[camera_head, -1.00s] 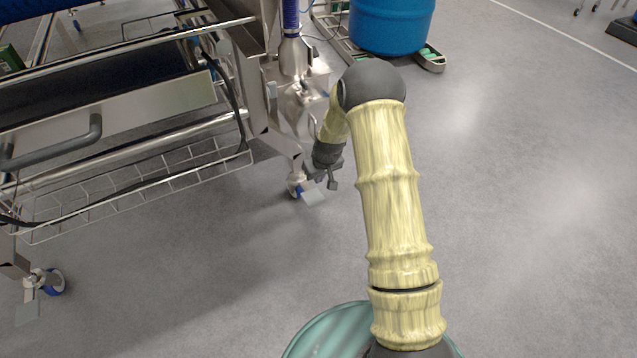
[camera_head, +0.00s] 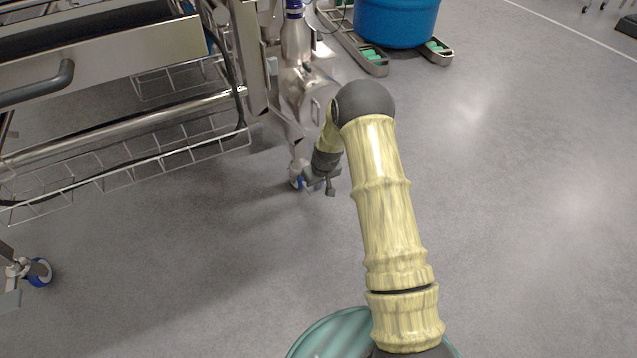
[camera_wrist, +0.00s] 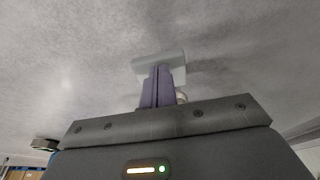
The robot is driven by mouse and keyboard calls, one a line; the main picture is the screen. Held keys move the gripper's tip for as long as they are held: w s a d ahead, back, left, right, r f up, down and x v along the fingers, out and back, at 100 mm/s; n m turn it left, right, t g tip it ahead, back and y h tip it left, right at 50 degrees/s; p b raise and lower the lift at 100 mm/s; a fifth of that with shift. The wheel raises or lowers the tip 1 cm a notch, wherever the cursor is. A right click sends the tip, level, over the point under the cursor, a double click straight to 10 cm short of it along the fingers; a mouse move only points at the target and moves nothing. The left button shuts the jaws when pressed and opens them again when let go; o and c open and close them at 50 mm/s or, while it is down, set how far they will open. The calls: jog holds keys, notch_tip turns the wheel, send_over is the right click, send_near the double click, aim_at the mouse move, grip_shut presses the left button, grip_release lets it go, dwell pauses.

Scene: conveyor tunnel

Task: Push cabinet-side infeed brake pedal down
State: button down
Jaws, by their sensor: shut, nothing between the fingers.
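My gripper (camera_head: 324,182) is low near the floor at the caster (camera_head: 297,183) with a blue wheel under the steel post. In the wrist view my gripper (camera_wrist: 158,70) shows two purple-grey fingers side by side, shut and empty. A pale grey brake pedal plate (camera_wrist: 146,63) lies right at the fingertips, which overlap its near part. I cannot tell whether they touch it. In the head view this pedal is hidden behind my gripper. Another caster (camera_head: 40,271) with a pale pedal (camera_head: 9,300) stands at the far left.
The steel conveyor frame (camera_head: 115,85) with a wire basket (camera_head: 190,150) fills the left side. A blue drum (camera_head: 395,20) stands on a low base (camera_head: 438,52) behind my arm. The floor (camera_head: 520,200) at right is clear.

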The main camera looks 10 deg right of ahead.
dwell(0.4)
jog(key=shift+s+f+p, duration=0.15)
jog(key=shift+f+p, duration=0.15)
jog(key=shift+p, duration=0.3)
jog(key=shift+s+d+f+p, duration=0.15)
jog(key=shift+f+p, duration=0.45)
jog(key=shift+f, duration=0.5)
jog(key=shift+s+a+f+p, duration=0.15)
jog(key=shift+f+p, duration=0.4)
jog(key=shift+f, duration=0.5)
jog(key=shift+d, duration=0.1)
jog(key=shift+r, duration=0.15)
jog(key=s+d+r+p, duration=0.2)
jog(key=s+r+p, duration=0.5)
jog(key=r+p, duration=0.2)
jog(key=shift+p+v, duration=0.35)
jog(key=shift+v, duration=0.75)
